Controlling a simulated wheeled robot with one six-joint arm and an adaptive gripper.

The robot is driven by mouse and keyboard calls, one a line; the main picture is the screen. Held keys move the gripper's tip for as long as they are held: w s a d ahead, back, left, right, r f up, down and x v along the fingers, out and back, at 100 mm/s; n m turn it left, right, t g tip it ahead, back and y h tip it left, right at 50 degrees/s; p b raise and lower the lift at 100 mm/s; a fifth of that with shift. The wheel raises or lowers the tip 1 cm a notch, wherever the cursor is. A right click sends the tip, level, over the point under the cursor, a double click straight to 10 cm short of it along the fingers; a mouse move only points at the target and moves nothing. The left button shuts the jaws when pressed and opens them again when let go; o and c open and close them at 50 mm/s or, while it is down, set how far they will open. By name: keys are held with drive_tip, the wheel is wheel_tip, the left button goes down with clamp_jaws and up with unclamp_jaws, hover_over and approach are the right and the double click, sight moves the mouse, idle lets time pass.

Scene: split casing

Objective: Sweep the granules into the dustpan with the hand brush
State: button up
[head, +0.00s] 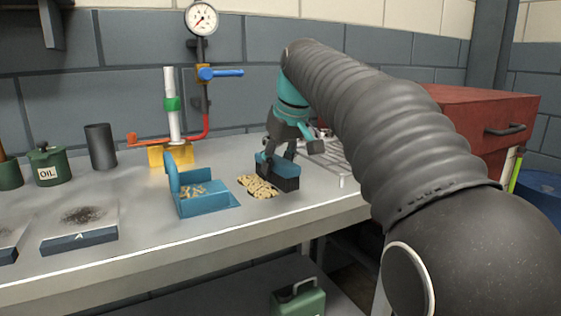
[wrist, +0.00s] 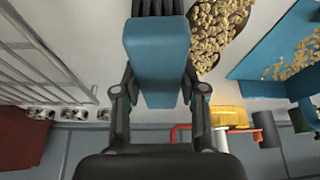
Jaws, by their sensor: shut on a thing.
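My gripper (head: 283,150) is shut on the hand brush (head: 282,172), a blue block with dark bristles, on the bench top. In the wrist view the brush (wrist: 158,55) lies between the fingers, bristles at the top edge. A pile of tan granules (head: 258,187) lies on the bench just left of the brush; the granules (wrist: 218,28) also show right of it in the wrist view. The blue dustpan (head: 208,205) stands left of the pile, with some granules inside. It shows at the right of the wrist view (wrist: 262,62). Whether the bristles touch the bench is unclear.
A wire rack (head: 335,158) lies right of the brush, before a red toolbox (head: 470,125). Left are an oil can (head: 47,166), a dark cylinder (head: 101,147) and a tray marked A (head: 80,238).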

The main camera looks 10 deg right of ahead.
drive_tip(key=shift+s+a, duration=0.15)
drive_tip(key=shift+a, duration=0.2)
drive_tip(key=shift+s+a, duration=0.15)
drive_tip(key=shift+a, duration=0.4)
drive_tip(key=shift+a, duration=0.15)
drive_tip(key=shift+s+a, duration=0.25)
drive_tip(key=shift+a, duration=0.25)
drive_tip(key=shift+a, duration=0.1)
drive_tip(key=shift+s+a+p, duration=0.2)
drive_tip(key=shift+a+p, duration=0.15)
drive_tip(key=shift+a, duration=0.3)
drive_tip(key=shift+s+a+f, duration=0.1)
drive_tip(key=shift+s+a, duration=0.15)
drive_tip(key=shift+a, duration=0.35)
